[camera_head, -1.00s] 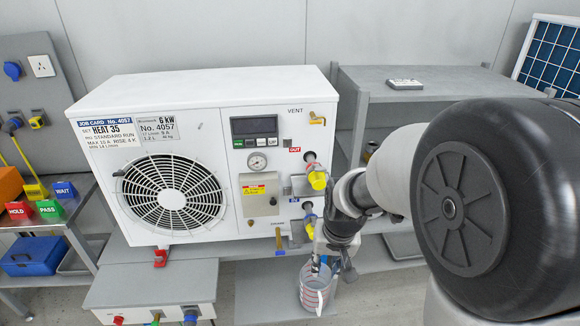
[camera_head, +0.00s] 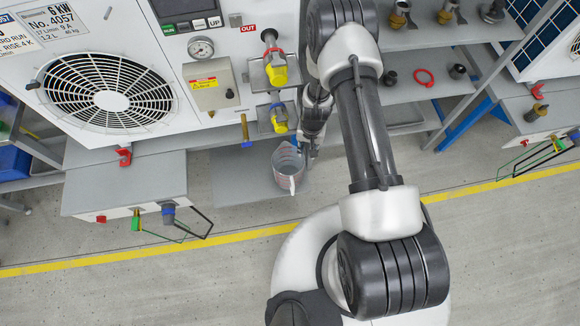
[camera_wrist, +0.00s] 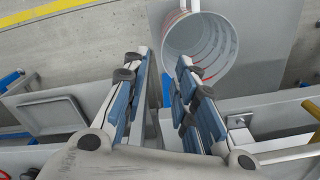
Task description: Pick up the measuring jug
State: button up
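The measuring jug (camera_head: 287,168) is clear with red markings and stands upright on a grey plate (camera_head: 232,182) below the white pump unit. Its handle faces the near side in the head view. In the wrist view the jug's open mouth (camera_wrist: 212,45) is just beyond my fingertips. My gripper (camera_wrist: 164,62) is open, with a gap between its two blue-padded fingers. The right finger overlaps the jug's rim in the picture, and the left finger is outside it. I cannot tell whether they touch. In the head view my gripper (camera_head: 306,148) is at the jug's right rim.
Yellow-capped outlets (camera_head: 276,72) and a brass tap with a blue end (camera_head: 245,130) project from the unit above the jug. A grey box (camera_head: 125,185) with hoses is to the left. Shelves with fittings (camera_head: 425,77) are to the right. The floor in front is open.

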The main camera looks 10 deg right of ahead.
jog(key=f+b, duration=0.1)
jog(key=f, duration=0.4)
jog(key=f+b, duration=0.2)
jog(key=f, duration=0.3)
jog(key=a+f+b, duration=0.1)
jog(key=f+b, duration=0.1)
jog(key=f, duration=0.3)
jog(key=shift+w+a+f, duration=0.1)
jog(key=shift+f, duration=0.15)
jog(key=shift+c, duration=0.3)
grip_shut()
